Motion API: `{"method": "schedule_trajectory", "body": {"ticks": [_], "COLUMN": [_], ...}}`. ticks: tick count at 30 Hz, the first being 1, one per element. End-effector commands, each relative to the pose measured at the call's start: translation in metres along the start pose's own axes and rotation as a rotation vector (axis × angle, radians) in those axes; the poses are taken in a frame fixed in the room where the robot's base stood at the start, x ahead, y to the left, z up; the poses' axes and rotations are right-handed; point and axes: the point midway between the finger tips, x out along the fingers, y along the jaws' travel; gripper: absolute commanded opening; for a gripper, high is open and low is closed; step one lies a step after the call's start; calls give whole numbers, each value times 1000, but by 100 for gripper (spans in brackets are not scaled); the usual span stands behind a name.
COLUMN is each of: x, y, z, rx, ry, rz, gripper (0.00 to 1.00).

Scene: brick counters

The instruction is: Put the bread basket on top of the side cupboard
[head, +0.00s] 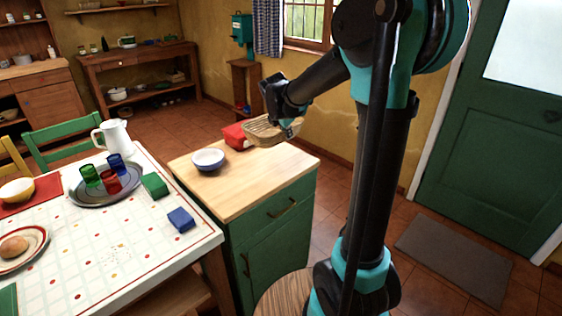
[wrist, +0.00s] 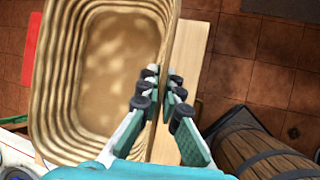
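The bread basket (head: 264,133) is a tan woven basket with an oblong rim. In the head view it is at the far right part of the side cupboard's (head: 230,187) pale wooden top, and it appears to be above that top. My gripper (head: 291,122) is at the basket's right side. In the wrist view the fingers (wrist: 160,95) are closed on the right wall of the basket (wrist: 110,70), which looks empty. A strip of the cupboard top (wrist: 190,70) shows below and right of it. The basket's underside is hidden, so contact with the top cannot be told.
A white-and-blue bowl (head: 208,160) and a red object (head: 236,136) are on the cupboard top. The top's front part is clear. A laid table (head: 100,240) stands at left. A wooden barrel (head: 283,296) stands in front of the cupboard.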

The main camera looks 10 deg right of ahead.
Motion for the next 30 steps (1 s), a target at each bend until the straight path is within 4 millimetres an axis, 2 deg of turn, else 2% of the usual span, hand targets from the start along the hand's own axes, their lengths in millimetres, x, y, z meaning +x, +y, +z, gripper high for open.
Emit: {"method": "schedule_trajectory", "body": {"ticks": [3,9,16,24,30], "x": [26,58,73,100,102], "y": [-8,-19,-24,-33,-33], "z": [-13,-31,-39,-53,-54], "rx": [0,1,1,1,1], "ry": [0,0,0,0,0], "rz": [0,0,-1,0,-1], "gripper": [0,0,0,0,0]}}
